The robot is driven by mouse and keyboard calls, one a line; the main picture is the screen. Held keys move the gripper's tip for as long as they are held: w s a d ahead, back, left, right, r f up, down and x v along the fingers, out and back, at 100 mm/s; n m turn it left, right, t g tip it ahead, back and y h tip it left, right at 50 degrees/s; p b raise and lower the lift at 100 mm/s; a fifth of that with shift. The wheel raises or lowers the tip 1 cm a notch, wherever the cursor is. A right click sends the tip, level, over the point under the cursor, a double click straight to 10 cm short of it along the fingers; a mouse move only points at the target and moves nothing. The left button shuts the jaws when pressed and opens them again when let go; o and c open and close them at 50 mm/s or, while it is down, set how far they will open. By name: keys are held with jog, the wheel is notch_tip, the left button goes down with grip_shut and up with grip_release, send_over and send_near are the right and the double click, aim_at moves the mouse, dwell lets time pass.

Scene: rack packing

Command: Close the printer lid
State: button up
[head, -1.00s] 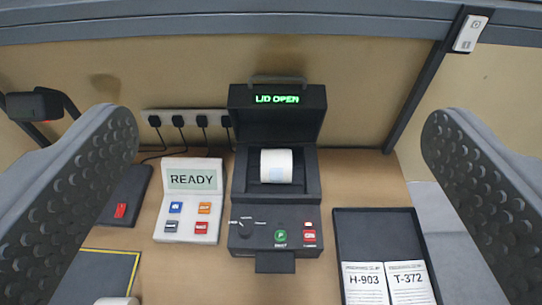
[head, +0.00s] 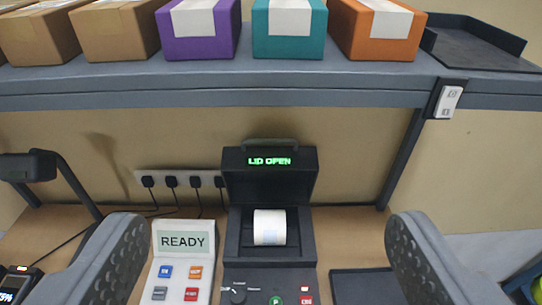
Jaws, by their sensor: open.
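The black label printer (head: 232,250) stands on the bench in the middle of the view. Its lid (head: 270,184) is raised and leans back, with a handle (head: 270,144) on its top edge and green text reading "LID OPEN". A white paper roll (head: 269,227) sits in the open bay. My gripper (head: 262,240) is open and empty; its two grey padded fingers show at the lower left and lower right, on either side of the printer. Neither finger appears to touch the lid. The printer's front is cut off by the lower edge.
A white keypad unit (head: 183,262) reading "READY" stands left of the printer. A dark tray (head: 365,287) lies to its right. A shelf (head: 200,92) carrying brown, purple, teal and orange boxes spans above. A socket strip (head: 160,180) and a lamp-like device (head: 28,166) are behind left.

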aim_at(270, 161)
jog(key=shift+w, duration=0.35)
jog(key=c, duration=0.5)
jog(key=w+f, duration=0.1)
jog(key=w, duration=0.1)
jog(key=w+f+n+h+p, duration=0.1)
jog(key=w, duration=0.2)
jog(key=w+f+n+p, duration=0.1)
jog(key=w, duration=0.1)
jog(key=shift+w+a+h, duration=0.3)
jog(key=shift+w+a, duration=0.05)
jog(key=c, duration=0.4)
jog(key=shift+o, duration=0.2)
jog(key=w+f+n+t+h+p, duration=0.1)
jog(key=w+f+n+p, duration=0.25)
jog(key=w+f, duration=0.55)
jog(key=w+d+f+n+t+y+p, duration=0.1)
jog(key=w+f+n+p, duration=0.1)
jog(key=w+f+n, duration=0.5)
jog(key=w+f+n+t+y+p, duration=0.15)
jog(key=f+n, duration=0.35)
jog(key=f, duration=0.5)
jog(key=shift+g, duration=0.25)
jog(key=shift+w+d+r+p, duration=0.15)
jog(key=shift+w+p, duration=0.45)
jog(key=shift+w, duration=3)
jog(key=shift+w+a+r+p, duration=0.15)
jog(key=shift+w+p, duration=0.45)
jog(key=shift+w, duration=2.95)
jog(key=shift+d, duration=0.1)
grip_shut()
